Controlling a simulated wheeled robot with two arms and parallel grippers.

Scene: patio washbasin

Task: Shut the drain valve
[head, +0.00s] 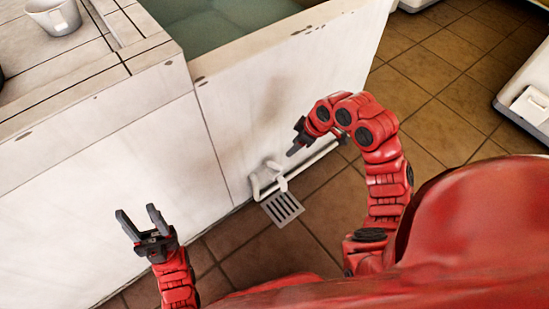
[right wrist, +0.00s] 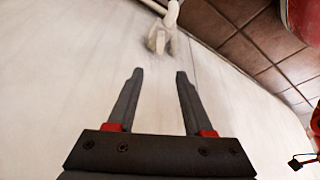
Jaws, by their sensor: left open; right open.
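The drain valve (head: 276,172) is a small white fitting with a lever on a white pipe, low on the basin's front wall. In the right wrist view the valve (right wrist: 160,38) shows at the top, beyond my fingertips. My right gripper (head: 295,146) is beside and above the valve, apart from it; it is open and empty in the right wrist view (right wrist: 158,78). My left gripper (head: 138,220) is open and empty in front of the white cabinet wall, far left of the valve.
The white basin (head: 295,75) holds greenish water. A floor drain grate (head: 282,208) lies below the valve. The pipe (head: 312,159) runs along the wall's foot. A grey bucket (head: 54,17) stands on the counter at upper left.

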